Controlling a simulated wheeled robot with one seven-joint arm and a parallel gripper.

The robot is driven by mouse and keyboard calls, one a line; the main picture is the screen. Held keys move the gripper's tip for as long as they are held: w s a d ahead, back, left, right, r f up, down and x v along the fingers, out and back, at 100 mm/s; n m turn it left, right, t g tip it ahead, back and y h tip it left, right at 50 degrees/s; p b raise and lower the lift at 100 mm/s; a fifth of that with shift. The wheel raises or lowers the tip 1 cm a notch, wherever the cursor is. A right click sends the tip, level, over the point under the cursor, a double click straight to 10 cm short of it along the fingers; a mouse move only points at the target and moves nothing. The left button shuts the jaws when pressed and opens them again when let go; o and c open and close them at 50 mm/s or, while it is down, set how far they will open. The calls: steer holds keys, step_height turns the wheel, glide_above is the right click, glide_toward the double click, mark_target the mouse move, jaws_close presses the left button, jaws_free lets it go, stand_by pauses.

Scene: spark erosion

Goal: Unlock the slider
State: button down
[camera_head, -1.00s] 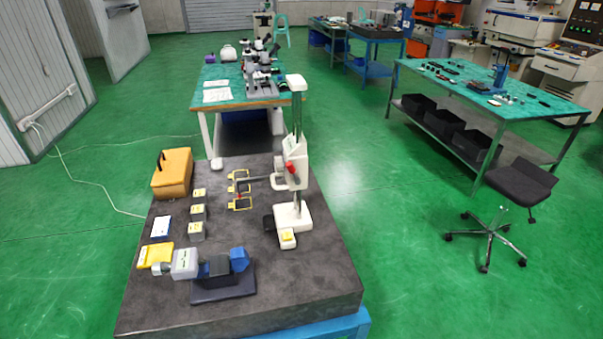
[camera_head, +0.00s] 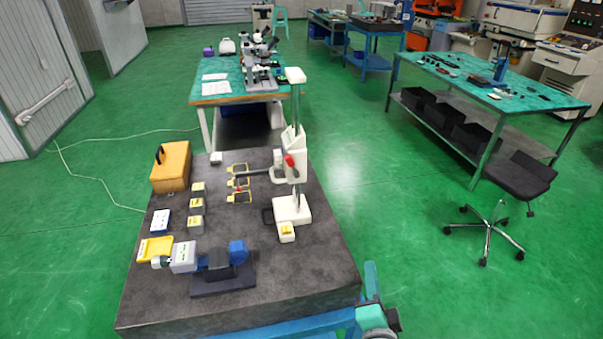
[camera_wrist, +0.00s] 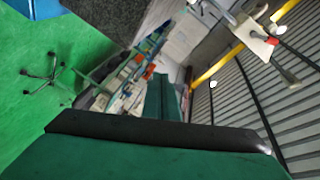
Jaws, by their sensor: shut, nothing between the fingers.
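The slider (camera_head: 293,168) is a white block with a red knob (camera_head: 289,160) on the upright column (camera_head: 297,110) of a height gauge. A thin arm points left from it. The gauge's white base (camera_head: 291,210) stands on the dark granite plate (camera_head: 300,270). In the wrist view the slider (camera_wrist: 251,40) with its red knob (camera_wrist: 271,41) shows tilted at the upper right. My gripper (camera_wrist: 164,100) shows dark green at the bottom and middle of the wrist view, shut and empty, apart from the slider. In the head view only part of my arm shows at the bottom right.
Left of the gauge on the plate are yellow-framed pieces (camera_head: 239,184), several small grey blocks (camera_head: 197,205), an orange box (camera_head: 171,168) and a blue-and-grey instrument (camera_head: 215,262). The plate's right front is bare. A black chair (camera_head: 520,180) stands at the right, with open floor between.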

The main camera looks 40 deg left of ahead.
steer(key=a+r+n+g+y, duration=0.2)
steer(key=a+r, duration=0.3)
steer(key=r, duration=0.5)
steer(key=a+r+n+g+y, duration=0.2)
steer(key=a+r+g+y, duration=0.1)
steer(key=r, duration=0.8)
steer(key=shift+s+a+n+g+y, duration=0.35)
steer(key=shift+a+y, duration=0.25)
steer(key=shift+a, duration=0.6)
steer(key=shift+w+a, duration=0.1)
glide_toward(292, 165)
steer(key=w+a+r, duration=0.1)
steer(key=w+a, duration=0.2)
steer(key=w, duration=0.2)
steer(key=shift+s+a, duration=0.2)
steer(key=shift+a, duration=0.3)
steer(key=shift+s+a, duration=0.15)
steer(key=shift+a, duration=0.4)
steer(key=shift+a, duration=0.15)
